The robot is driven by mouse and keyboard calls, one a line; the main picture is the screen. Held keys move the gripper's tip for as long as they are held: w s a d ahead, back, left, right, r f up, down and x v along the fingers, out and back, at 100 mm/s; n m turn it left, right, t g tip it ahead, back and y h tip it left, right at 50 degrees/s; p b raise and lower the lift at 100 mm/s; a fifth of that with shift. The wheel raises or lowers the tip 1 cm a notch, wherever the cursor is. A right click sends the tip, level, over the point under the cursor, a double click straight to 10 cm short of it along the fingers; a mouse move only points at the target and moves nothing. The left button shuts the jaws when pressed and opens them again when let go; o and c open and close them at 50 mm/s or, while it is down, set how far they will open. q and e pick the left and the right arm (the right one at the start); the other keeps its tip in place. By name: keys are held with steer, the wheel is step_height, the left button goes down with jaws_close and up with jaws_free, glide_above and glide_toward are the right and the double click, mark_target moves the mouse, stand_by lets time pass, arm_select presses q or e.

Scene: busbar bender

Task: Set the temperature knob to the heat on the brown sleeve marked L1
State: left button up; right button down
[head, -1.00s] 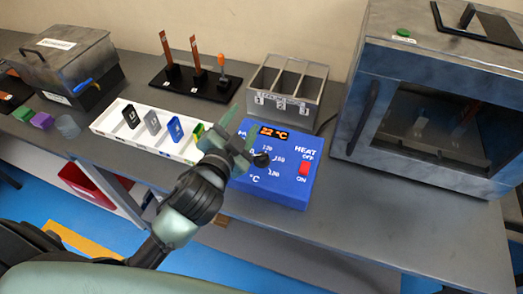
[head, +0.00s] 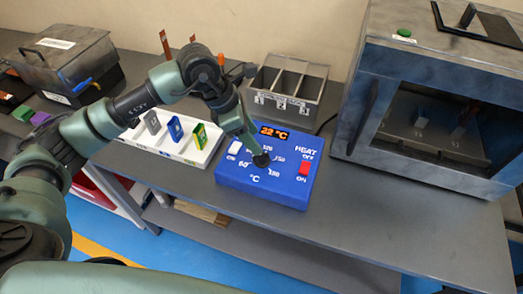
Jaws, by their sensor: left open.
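The temperature knob (head: 262,160) is a small black dial on the blue control box (head: 270,194). Numbers such as 60 and 180 ring it. The orange display (head: 273,132) above it reads 22 °C. My left gripper (head: 256,149) is open and reaches down from the upper left, its fingertips at the knob. I cannot tell whether they touch it, and the knob's setting is partly hidden. Upright brown strips (head: 165,44) stand at the back, mostly hidden by my left arm. No L1 mark on a brown sleeve is readable. My right gripper is out of view.
The box also has a white switch (head: 235,147) and a red HEAT switch (head: 304,168). A white tray (head: 203,154) with coloured tags is on its left. A grey divided bin (head: 286,92) stands behind, and a metal oven (head: 428,108) stands to the right.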

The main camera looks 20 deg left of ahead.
mark_target(264, 154)
arm_select(q)
steer(key=x, duration=0.2)
steer(key=p+x, duration=0.1)
steer(key=x, duration=0.1)
steer(key=p+x, duration=0.1)
steer(key=x, duration=0.1)
steer(key=shift+a+f, duration=0.2)
steer(key=shift+f, duration=0.1)
steer(key=shift+w+d+f, duration=0.15)
steer(key=shift+d+f, duration=0.05)
steer(key=shift+f, duration=0.4)
jaws_close()
